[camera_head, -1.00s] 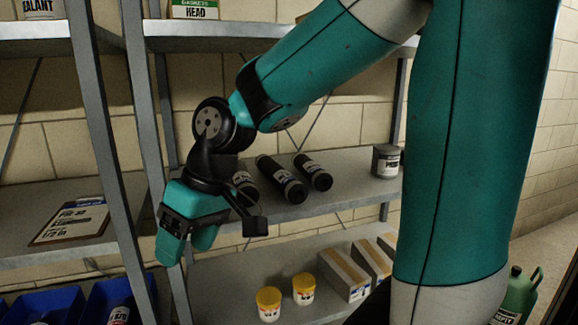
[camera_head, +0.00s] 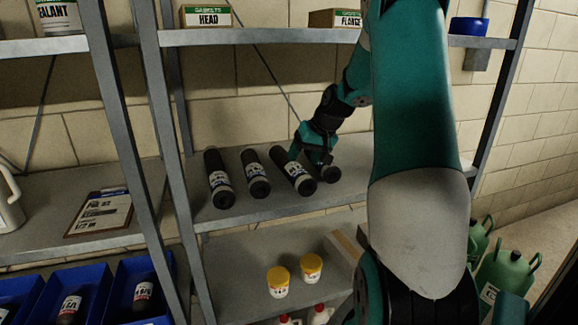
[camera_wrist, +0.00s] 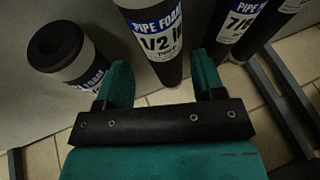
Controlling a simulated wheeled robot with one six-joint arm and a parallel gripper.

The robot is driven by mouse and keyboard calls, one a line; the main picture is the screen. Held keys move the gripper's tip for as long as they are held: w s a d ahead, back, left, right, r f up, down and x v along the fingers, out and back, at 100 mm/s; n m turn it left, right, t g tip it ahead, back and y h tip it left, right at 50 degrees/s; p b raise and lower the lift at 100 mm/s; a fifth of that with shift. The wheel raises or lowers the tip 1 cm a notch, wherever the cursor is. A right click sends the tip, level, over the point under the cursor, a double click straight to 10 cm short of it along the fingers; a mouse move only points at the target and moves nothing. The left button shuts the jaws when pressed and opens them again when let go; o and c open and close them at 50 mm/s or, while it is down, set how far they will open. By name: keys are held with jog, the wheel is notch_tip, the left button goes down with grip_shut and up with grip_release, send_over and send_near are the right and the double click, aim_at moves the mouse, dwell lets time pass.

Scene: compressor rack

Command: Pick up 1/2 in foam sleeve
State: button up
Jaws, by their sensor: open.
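The 1/2 in foam sleeve (camera_wrist: 160,40) is a dark tube with a white and blue "PIPE FOAM 1/2 in" label in the wrist view. In the head view it appears to be the third tube from the left (camera_head: 291,168), lying on the middle shelf; its label is too small to read there. My gripper (camera_head: 309,158) is open and low over the right end of the row. In the wrist view its green fingers (camera_wrist: 162,80) stand to either side of the sleeve's near end. I cannot tell whether they touch it.
Other foam sleeves lie close on both sides: one marked 7/8 (camera_wrist: 238,28) and a dark-ended one (camera_wrist: 68,58). The shelf above holds gasket boxes (camera_head: 206,17). Yellow-lidded tubs (camera_head: 279,282) stand below; a clipboard (camera_head: 100,213) lies left.

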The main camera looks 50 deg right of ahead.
aim_at(298, 165)
jog(key=p+x, duration=0.1)
jog(key=x, duration=0.4)
jog(key=shift+w+f, duration=0.3)
jog(key=shift+w, duration=0.05)
jog(key=shift+c, duration=0.4)
jog(key=c, duration=0.6)
jog(key=shift+o, duration=0.2)
jog(key=shift+s+r, duration=0.1)
jog(key=shift+r, duration=0.05)
